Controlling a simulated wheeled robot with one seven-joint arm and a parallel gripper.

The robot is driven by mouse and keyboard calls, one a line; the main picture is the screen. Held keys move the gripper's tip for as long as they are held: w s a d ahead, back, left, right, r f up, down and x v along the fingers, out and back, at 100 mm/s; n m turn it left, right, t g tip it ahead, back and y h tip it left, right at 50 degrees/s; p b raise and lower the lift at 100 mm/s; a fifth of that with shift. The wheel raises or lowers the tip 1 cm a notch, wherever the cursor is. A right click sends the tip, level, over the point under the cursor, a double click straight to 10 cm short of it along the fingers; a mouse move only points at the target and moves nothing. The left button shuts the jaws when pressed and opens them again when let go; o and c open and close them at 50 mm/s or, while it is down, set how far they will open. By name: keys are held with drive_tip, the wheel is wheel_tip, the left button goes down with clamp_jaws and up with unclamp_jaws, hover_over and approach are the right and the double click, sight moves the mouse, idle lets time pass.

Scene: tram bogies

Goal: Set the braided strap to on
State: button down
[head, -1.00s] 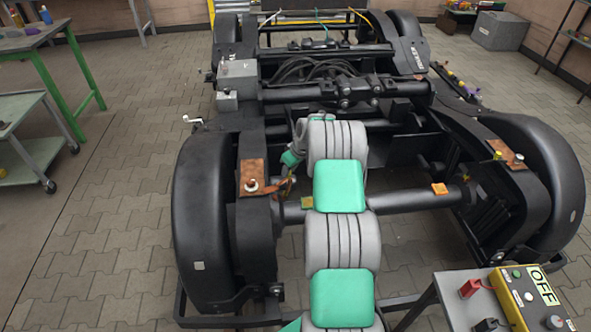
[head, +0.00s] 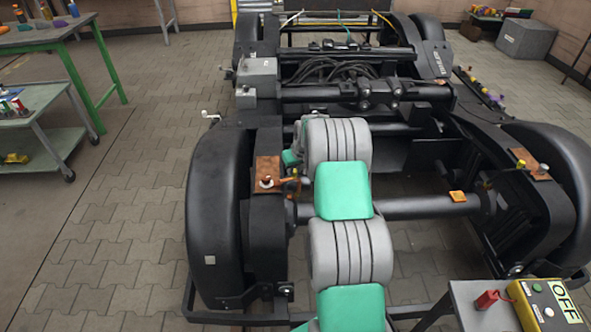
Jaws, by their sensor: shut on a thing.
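The braided strap (head: 286,182) is a short copper-brown strip by the copper plate (head: 268,165) on the left side of the black bogie frame. A pale bolt sits on that plate. My gripper (head: 296,180) is beside the plate, at the left of my grey and green arm. It is shut on the strap's free end, just right of the plate. The jaws are small and partly hidden, so the exact grip does not show. I cannot tell whether the strap touches a contact there.
A black axle (head: 415,207) with an orange block (head: 457,197) crosses the bogie. A second copper plate (head: 530,165) is on the right side. A control box (head: 545,303) marked OFF stands at front right. A green-framed bench (head: 50,35) and a trolley (head: 45,150) stand left.

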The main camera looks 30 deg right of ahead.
drive_tip(key=c, duration=1.2)
unclamp_jaws()
drive_tip(key=shift+a, duration=0.1)
drive_tip(key=shift+c, duration=0.2)
drive_tip(key=v, duration=0.7)
drive_tip(key=shift+r, duration=0.4)
drive_tip(key=shift+s, duration=0.1)
